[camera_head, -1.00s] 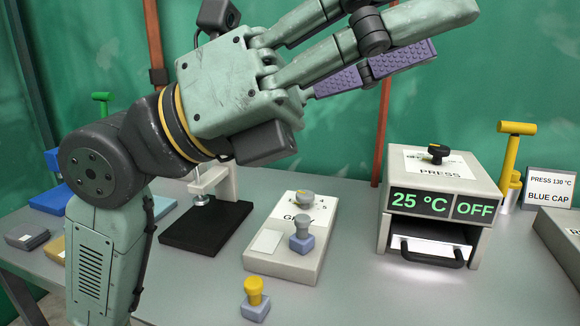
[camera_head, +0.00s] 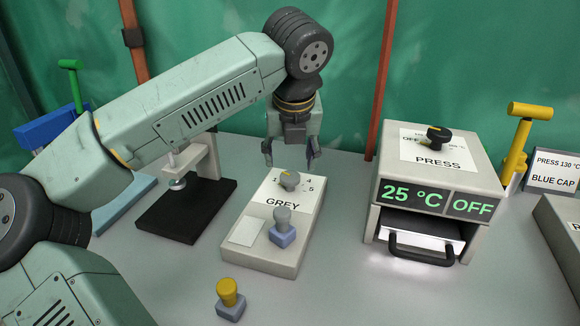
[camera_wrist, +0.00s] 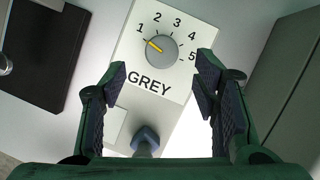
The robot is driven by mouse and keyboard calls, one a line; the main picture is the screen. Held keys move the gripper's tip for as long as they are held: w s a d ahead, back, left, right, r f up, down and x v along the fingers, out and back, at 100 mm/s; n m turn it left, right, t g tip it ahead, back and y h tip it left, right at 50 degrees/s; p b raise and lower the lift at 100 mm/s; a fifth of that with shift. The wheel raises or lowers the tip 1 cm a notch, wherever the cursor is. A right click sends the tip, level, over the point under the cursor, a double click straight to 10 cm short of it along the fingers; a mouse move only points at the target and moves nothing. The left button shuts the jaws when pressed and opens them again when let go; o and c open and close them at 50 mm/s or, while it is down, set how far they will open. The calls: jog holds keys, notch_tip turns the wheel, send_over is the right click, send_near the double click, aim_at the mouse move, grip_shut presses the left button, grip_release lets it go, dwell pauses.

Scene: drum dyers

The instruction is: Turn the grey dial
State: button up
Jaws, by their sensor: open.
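The grey dial (camera_head: 289,180) sits at the far end of the pale box labelled GREY (camera_head: 262,262). In the wrist view the dial (camera_wrist: 158,48) is round, with a yellow pointer aimed near the 1 on a printed scale of 1 to 5. My gripper (camera_head: 291,162) points down just behind and above the dial in the head view. In the wrist view my gripper (camera_wrist: 163,88) has its two fingers wide apart, with nothing between them. The fingers are apart from the dial.
A grey-topped stamp (camera_head: 282,230) stands on the box's near half. A yellow-topped stamp (camera_head: 230,298) stands in front. A black-based stand (camera_head: 188,212) is at left. The press (camera_head: 430,180), reading 25 °C and OFF, is at right.

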aim_at(290, 176)
jog(key=p+x, duration=0.1)
jog(key=x, duration=0.5)
jog(key=shift+d+f, duration=0.15)
jog(key=c, duration=1.1)
